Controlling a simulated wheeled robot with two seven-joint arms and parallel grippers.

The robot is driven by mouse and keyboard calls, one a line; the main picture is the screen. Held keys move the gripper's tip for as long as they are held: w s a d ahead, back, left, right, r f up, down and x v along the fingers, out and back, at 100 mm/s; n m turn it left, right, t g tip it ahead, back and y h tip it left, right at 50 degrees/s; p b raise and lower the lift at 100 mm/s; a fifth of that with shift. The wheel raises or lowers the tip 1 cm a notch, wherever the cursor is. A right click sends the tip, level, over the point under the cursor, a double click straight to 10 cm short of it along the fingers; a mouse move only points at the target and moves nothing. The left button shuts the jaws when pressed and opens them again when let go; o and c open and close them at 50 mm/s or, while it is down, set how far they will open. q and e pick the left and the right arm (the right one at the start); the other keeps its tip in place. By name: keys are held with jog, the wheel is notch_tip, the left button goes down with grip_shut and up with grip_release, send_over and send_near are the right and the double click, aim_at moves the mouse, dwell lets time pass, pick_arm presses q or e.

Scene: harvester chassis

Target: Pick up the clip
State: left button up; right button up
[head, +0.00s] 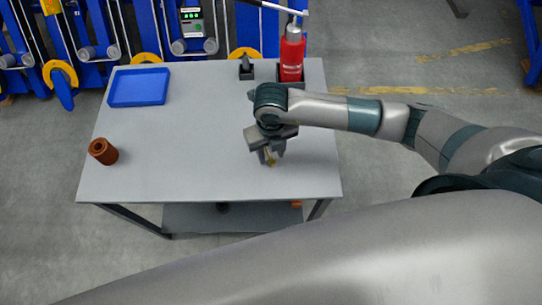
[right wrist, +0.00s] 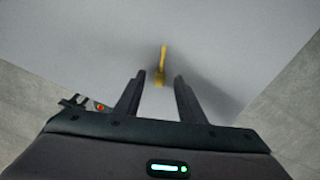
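The clip, a slim yellow piece (right wrist: 162,66), shows in the right wrist view on the grey table surface, just ahead of the gap between my right fingertips. Its lower end lies near the line of the fingertips. In the head view a small yellowish bit of the clip (head: 271,158) shows at the gripper, and the gripper hides the rest. My right gripper (head: 267,152) points down over the right part of the table. Its fingers (right wrist: 159,79) are apart, with visible space on both sides of the clip. My left gripper is out of view.
A blue tray (head: 118,102) lies at the table's back left. A brown cylinder (head: 103,151) stands at the left edge. A red bottle (head: 292,58) and a small black holder (head: 246,70) stand at the back. The table's middle (head: 185,140) is clear.

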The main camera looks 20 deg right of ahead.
jog(key=shift+f, duration=0.9)
grip_shut()
